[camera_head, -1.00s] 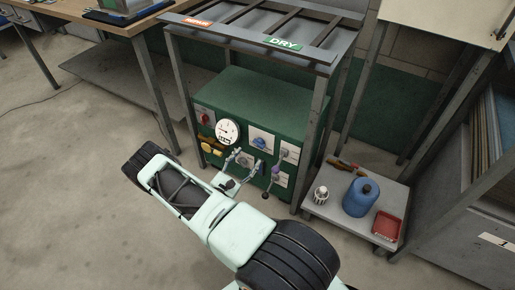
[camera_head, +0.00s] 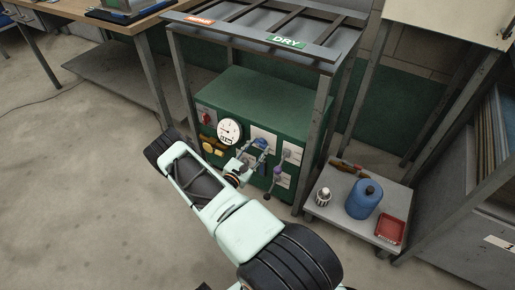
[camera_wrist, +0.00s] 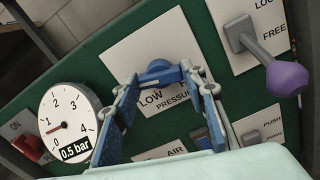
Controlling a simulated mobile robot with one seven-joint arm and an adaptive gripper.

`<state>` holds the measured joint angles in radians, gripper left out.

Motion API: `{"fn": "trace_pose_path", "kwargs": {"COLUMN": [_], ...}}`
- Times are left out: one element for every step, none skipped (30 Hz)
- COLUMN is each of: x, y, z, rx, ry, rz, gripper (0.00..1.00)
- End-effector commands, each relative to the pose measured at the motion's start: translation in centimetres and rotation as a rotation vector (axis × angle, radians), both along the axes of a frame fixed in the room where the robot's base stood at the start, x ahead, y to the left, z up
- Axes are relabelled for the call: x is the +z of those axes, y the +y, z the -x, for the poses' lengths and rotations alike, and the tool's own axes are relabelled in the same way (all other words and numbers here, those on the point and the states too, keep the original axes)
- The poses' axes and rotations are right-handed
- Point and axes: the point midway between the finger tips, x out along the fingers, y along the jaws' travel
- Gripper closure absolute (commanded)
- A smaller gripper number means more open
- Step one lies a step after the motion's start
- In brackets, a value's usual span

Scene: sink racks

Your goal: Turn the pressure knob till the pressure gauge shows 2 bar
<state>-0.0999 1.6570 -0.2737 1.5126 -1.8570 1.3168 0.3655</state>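The pressure gauge (camera_wrist: 70,123) is a white dial with its needle low and a readout of 0.5 bar in the wrist view; it also shows in the head view (camera_head: 229,131). The blue pressure knob (camera_wrist: 159,73) sits on a white plate whose visible lettering reads "LOW" and "PRESSU". My gripper (camera_wrist: 163,86) is open, with its blue-padded fingertips on either side of the knob. I cannot tell whether the fingertips touch it. In the head view my gripper (camera_head: 254,156) is at the green panel's front, partly hiding the knob.
A purple-tipped lever (camera_wrist: 286,79) marked "LOC" and "FREE" stands out to the right of my gripper. A red switch (camera_wrist: 29,147) is left of the gauge. Rack legs (camera_head: 317,140) flank the green box (camera_head: 260,100). A low cart (camera_head: 345,225) stands at right.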

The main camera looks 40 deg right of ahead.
Motion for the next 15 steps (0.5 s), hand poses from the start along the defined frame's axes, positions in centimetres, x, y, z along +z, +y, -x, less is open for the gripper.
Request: {"fn": "trace_pose_path", "kwargs": {"x": [-0.01, -0.01, -0.01, -0.01, -0.01, -0.01, -0.01, -0.01, -0.01, -0.02, -0.02, -0.03, -0.03, -0.04, -0.03], "y": [0.01, 0.02, 0.02, 0.02, 0.02, 0.01, 0.03, 0.03, 0.03, 0.04, 0.04, 0.05, 0.06, 0.07, 0.07], "z": [0.01, 0.01, 0.01, 0.01, 0.01, 0.02, 0.02, 0.02, 0.02, 0.02, 0.02, 0.01, 0.02, 0.02, 0.02], "rx": [0.0, 0.0, 0.0, 0.0, 0.0, 0.0, 0.0, 0.0, 0.0, 0.0, 0.0, 0.0, 0.001, 0.001, 0.001], "ry": [0.0, 0.0, 0.0, 0.0, 0.0, 0.0, 0.0, -0.001, -0.004, -0.006, -0.01, -0.018, -0.024, -0.032, -0.046], "rz": [0.0, 0.0, 0.0, 0.0, 0.0, 0.0, 0.0, 0.0, -0.002, -0.003, -0.004, -0.007, -0.01, -0.013, -0.019], "gripper": [0.71, 0.74, 0.79, 0.82, 0.85, 0.85, 0.85, 0.85, 0.85, 0.85, 0.85, 0.85, 0.85, 0.85, 0.85]}}
